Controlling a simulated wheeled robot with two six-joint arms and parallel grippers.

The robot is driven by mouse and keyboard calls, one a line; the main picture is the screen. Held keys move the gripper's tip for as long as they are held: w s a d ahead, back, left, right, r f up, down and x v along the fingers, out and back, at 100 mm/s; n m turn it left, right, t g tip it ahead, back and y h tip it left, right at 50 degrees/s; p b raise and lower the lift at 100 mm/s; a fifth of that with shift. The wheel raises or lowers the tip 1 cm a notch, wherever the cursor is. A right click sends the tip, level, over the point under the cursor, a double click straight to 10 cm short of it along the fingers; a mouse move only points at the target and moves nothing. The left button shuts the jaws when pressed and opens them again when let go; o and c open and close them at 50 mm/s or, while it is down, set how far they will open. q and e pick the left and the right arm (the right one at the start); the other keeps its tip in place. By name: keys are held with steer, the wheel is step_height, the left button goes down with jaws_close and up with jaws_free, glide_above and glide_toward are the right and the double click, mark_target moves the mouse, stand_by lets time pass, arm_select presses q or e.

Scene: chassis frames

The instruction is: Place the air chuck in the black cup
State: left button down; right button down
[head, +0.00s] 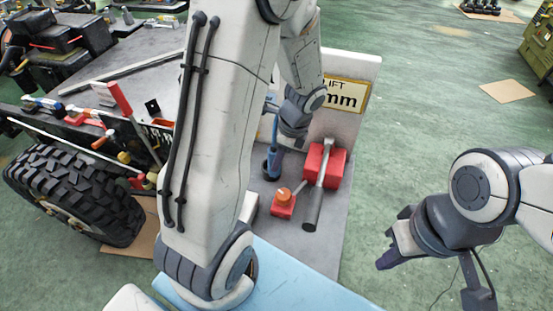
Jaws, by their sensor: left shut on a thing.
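My left arm reaches down across the middle of the head view, and its gripper (284,138) is over the far part of the grey plate. It is shut on the blue air chuck (275,140), with a blue hose rising behind it. The chuck's lower end is at the small dark cup (267,174) on the plate, seemingly inside its rim; the exact depth cannot be seen. My left arm and gripper hide part of this area. My right gripper (392,240) is on the right above the green floor, apart from the plate, with its fingers spread and empty.
A red box (315,165) with a grey-handled lever (319,185) stands just right of the cup. A red block with an orange knob (283,203) is in front. An upright panel with a yellow sign (346,95) stands behind. The chassis with a tyre (75,190) is at left.

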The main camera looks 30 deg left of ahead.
arm_select(q)
steer(key=w+a+f, duration=0.1)
steer(key=f, duration=0.1)
steer(key=w+a+f, duration=0.1)
steer(key=f, duration=0.2)
steer(key=w+a+f, duration=0.1)
steer(key=w+f, duration=0.1)
steer(key=shift+a+f, duration=0.2)
steer(key=shift+a, duration=0.15)
steer(key=shift+c, duration=2.3)
jaws_free()
steer(key=shift+r, duration=0.1)
